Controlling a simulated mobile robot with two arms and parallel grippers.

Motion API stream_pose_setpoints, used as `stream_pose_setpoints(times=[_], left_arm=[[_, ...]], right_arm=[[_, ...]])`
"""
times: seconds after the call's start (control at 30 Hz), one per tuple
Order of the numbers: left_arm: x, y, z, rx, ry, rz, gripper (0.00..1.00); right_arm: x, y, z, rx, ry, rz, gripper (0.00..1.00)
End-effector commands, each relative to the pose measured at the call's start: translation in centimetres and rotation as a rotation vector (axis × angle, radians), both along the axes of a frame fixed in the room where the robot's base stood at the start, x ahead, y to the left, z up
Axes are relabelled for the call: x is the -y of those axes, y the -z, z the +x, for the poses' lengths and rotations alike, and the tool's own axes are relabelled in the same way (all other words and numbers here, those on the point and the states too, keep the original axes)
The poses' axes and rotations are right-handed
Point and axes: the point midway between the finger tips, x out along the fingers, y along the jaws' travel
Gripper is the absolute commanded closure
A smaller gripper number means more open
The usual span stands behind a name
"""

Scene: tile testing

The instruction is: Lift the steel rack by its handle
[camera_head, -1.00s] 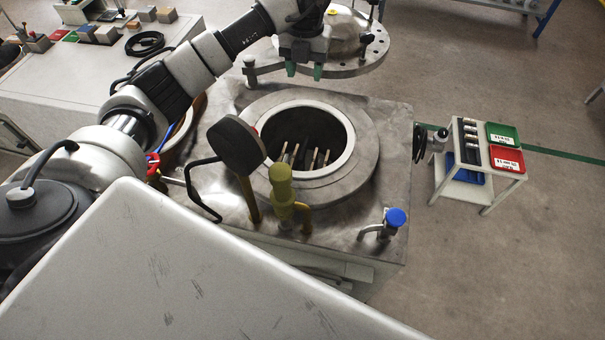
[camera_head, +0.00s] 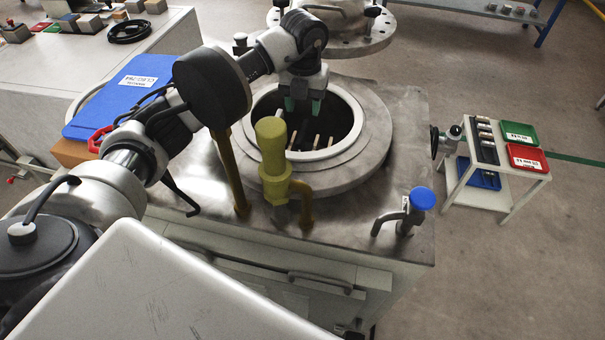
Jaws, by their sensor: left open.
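The steel rack shows only in part, deep in the dark round opening of the vessel. Several pale upright bars (camera_head: 317,142) stand in there and look like part of it. Its handle cannot be made out; my gripper and the shadow cover the far part of the opening. My left gripper (camera_head: 303,106), with green fingertips, points down over the far side of the opening. It is open, with nothing seen between its fingers. How far its tips are above the rack is hard to tell. My right gripper is not in view.
The vessel's pale rim (camera_head: 342,153) rings the opening. A yellow-green valve (camera_head: 273,150) and a round dark gauge (camera_head: 212,88) stand up in front of it. The flanged lid (camera_head: 352,40) is behind. A blue-capped tap (camera_head: 421,199) sits at the front right corner; a trolley (camera_head: 470,192) stands farther right.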

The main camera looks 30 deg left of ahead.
Motion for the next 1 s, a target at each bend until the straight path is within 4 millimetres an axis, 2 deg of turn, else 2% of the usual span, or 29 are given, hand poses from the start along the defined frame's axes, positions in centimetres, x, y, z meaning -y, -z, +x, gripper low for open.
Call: stream_pose_setpoints(times=[0.1, 0.37, 0.63, 0.77, 0.97, 1.0], left_arm=[[0.0, 2.2, -0.1, -0.005, 0.000, -0.001, 0.51], [0.0, 4.5, -0.1, -0.003, -0.001, -0.001, 0.51], [-0.1, 8.4, -0.3, -0.004, -0.001, -0.002, 0.51], [-0.1, 9.2, -0.2, -0.001, 0.000, -0.001, 0.51], [-0.1, 9.3, -0.2, -0.001, 0.000, 0.000, 0.51], [-0.1, 9.3, -0.2, -0.001, 0.000, 0.000, 0.54]], right_arm=[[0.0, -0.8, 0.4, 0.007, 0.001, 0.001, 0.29], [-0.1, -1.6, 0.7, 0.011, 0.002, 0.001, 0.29], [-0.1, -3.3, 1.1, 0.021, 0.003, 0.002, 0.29], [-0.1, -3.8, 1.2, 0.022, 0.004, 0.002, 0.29], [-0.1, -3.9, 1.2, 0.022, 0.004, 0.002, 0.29], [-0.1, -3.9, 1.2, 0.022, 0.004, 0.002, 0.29]])
